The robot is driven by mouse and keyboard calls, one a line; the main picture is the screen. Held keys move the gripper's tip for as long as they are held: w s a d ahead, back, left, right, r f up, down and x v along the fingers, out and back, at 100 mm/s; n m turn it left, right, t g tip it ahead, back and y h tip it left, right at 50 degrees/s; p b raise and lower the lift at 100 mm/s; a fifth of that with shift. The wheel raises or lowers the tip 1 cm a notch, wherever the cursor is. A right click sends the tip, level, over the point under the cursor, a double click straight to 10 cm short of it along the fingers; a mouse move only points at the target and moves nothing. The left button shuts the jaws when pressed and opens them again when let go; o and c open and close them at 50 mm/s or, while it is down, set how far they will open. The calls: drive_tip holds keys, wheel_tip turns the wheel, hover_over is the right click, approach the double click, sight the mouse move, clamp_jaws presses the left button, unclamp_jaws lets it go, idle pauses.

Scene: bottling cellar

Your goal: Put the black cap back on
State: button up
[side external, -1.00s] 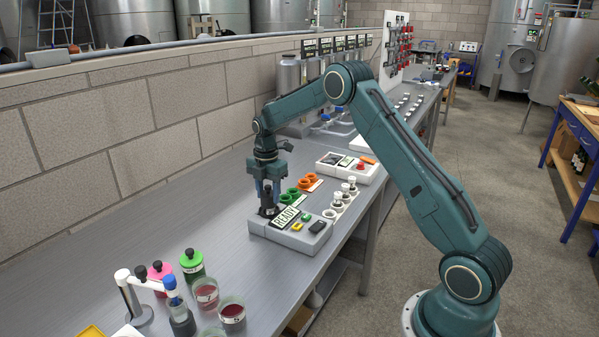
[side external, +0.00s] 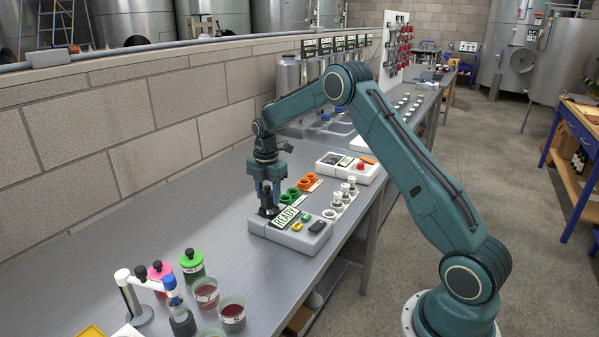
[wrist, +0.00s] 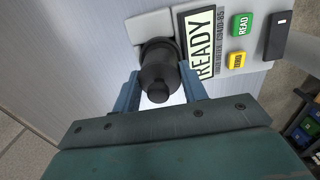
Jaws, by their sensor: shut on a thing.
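The black cap (wrist: 158,72) is between the two blue fingers of my gripper (wrist: 160,92) in the wrist view. In the side view my gripper (side external: 267,200) points down and is shut on the black cap (side external: 267,209). The cap is at the left end of the grey instrument marked READY (side external: 290,232), which also shows in the wrist view (wrist: 262,68). The cap appears upright at the instrument's corner. What lies directly under the cap is hidden, so I cannot tell whether it is seated.
Green and orange rings (side external: 290,195) and a white rack of vials (side external: 341,199) stand just behind the instrument. A second instrument (side external: 350,166) is farther back. Coloured bottles and beakers (side external: 205,292) stand in front. The bench to the left is clear.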

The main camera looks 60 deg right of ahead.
sight(267, 186)
drive_tip(key=shift+s+a+f, duration=0.1)
drive_tip(key=shift+s+f, duration=0.1)
drive_tip(key=shift+f, duration=0.4)
drive_tip(key=shift+c, duration=0.7)
drive_tip(key=shift+w+f, duration=0.25)
drive_tip(key=shift+f, duration=0.2)
idle(0.8)
drive_tip(key=o, duration=1.7)
drive_tip(key=shift+c, duration=0.2)
drive_tip(key=shift+r, duration=0.2)
drive_tip(key=shift+r, duration=2.85)
clamp_jaws()
